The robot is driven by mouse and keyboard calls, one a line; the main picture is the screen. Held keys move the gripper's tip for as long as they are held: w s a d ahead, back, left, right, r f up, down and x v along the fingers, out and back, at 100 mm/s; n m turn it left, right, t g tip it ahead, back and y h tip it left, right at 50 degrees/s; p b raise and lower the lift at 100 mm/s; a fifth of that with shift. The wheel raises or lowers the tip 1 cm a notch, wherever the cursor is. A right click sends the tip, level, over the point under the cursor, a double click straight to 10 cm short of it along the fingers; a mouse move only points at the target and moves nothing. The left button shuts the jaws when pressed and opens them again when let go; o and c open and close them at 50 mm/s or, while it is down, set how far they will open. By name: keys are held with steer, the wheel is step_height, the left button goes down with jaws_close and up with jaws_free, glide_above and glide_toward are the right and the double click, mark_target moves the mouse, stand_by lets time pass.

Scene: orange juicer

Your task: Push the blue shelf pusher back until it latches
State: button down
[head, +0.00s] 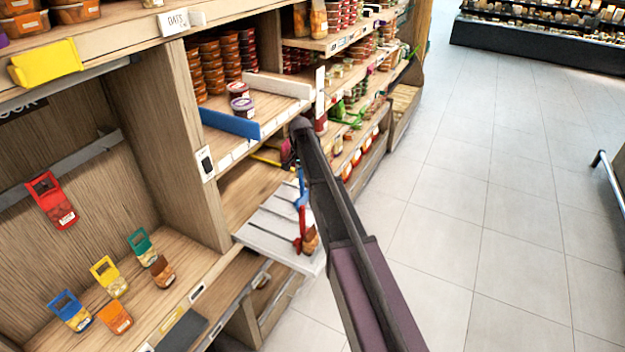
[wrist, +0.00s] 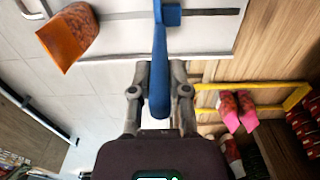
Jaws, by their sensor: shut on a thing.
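The blue shelf pusher (wrist: 159,45) stands in the middle of the wrist view. Its foot sits at a dark slot in a pale pull-out tray (wrist: 112,28). My gripper (wrist: 157,88) is shut on the pusher's near end, with one finger on each side. In the head view the blue pusher (head: 302,186) rises from the tray (head: 268,232), close to its right edge. My gripper there is mostly hidden behind my arm. A red pusher with an orange-brown item stands nearer on the same tray.
An orange-brown item (wrist: 68,36) is at the tray's edge. A yellow frame (wrist: 255,100) and pink-and-red items (wrist: 238,110) lie to the right. Wooden shelves with stacked tubs (head: 225,62) are behind. Tagged packs (head: 100,290) stand in the left bay. The tiled floor (head: 500,180) is open.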

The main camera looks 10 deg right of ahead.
steer(key=w+a, duration=0.4)
steer(key=a, duration=0.1)
steer(key=shift+w+a, duration=0.35)
steer(key=c, duration=0.6)
jaws_free()
steer(key=shift+d, duration=0.1)
